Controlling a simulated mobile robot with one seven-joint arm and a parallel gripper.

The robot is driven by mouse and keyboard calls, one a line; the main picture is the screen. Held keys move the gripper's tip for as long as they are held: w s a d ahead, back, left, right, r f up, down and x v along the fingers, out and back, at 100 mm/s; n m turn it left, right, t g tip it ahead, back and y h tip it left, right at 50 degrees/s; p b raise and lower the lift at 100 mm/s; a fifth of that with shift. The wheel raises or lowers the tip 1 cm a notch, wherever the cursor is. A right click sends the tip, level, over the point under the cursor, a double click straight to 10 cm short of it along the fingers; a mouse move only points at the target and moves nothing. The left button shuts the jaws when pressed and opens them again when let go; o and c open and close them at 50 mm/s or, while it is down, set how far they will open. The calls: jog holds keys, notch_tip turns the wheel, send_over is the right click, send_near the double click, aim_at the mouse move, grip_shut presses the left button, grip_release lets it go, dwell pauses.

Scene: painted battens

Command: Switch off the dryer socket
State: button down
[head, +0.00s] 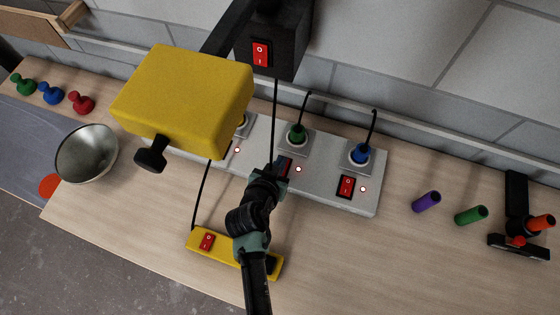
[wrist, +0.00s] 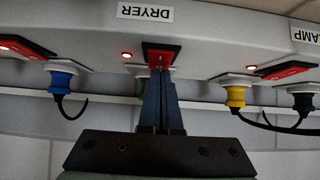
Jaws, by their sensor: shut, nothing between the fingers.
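The grey power strip (head: 330,193) lies on the bench with red rocker switches and plugs. In the wrist view the DRYER label (wrist: 145,12) appears upside down beside a red switch (wrist: 160,57). The small lamp by it (wrist: 127,55) glows red; it also shows in the head view (head: 298,169). A green plug (head: 297,134) sits in the middle socket, mostly hidden behind my fingers in the wrist view. My gripper (wrist: 161,76) is shut and empty, fingertips at the dryer switch, covering part of it. I cannot tell whether they touch it or which way it is tipped.
A blue plug (head: 360,153) and another red switch (head: 346,186) are to the right. A yellow box (head: 185,100) hides the strip's left part. A yellow switch bar (head: 215,245) lies in front, and a black box (head: 273,45) is behind. A metal bowl (head: 87,153) stands left.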

jog(key=shift+w+f+b, duration=0.15)
jog(key=shift+f+b, duration=0.35)
jog(key=shift+r, duration=0.25)
jog(key=shift+d, duration=0.1)
jog(key=shift+w+d+r, duration=0.2)
jog(key=shift+w, duration=0.55)
